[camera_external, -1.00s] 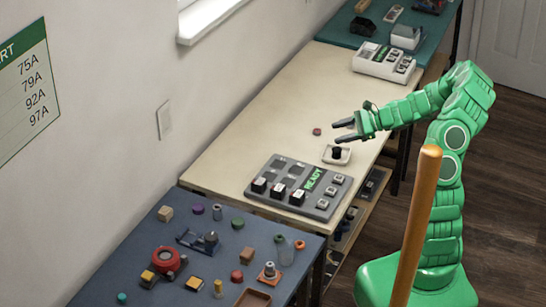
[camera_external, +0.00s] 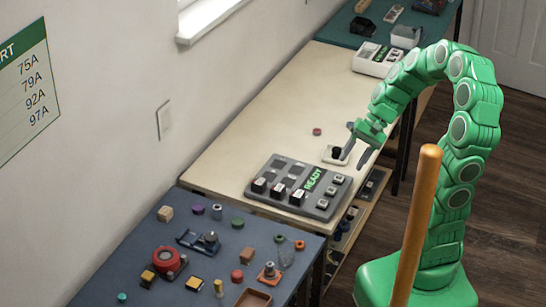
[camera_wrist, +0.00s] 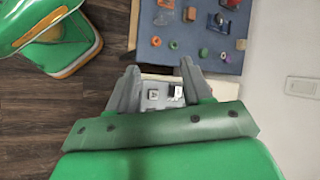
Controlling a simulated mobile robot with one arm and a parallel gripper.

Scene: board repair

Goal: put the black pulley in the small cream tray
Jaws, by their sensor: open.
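A small black piece, which looks like the black pulley (camera_external: 337,152), sits in the small cream tray (camera_external: 328,159) on the cream table. Neither can be made out in the wrist view. My gripper (camera_external: 354,163) is open and empty just right of the tray, its fingers pointing down and apart from the pulley. The near finger partly overlaps the tray's right side in the external view. In the wrist view my open gripper (camera_wrist: 160,70) shows both fingers spread, with nothing held between them.
A grey board marked READY (camera_external: 300,187) with several keys lies in front of the tray. A small red disc (camera_external: 317,131) lies behind it. The blue-grey table (camera_external: 140,245) holds several small parts. A white device (camera_external: 380,59) stands farther back. The cream table's middle is clear.

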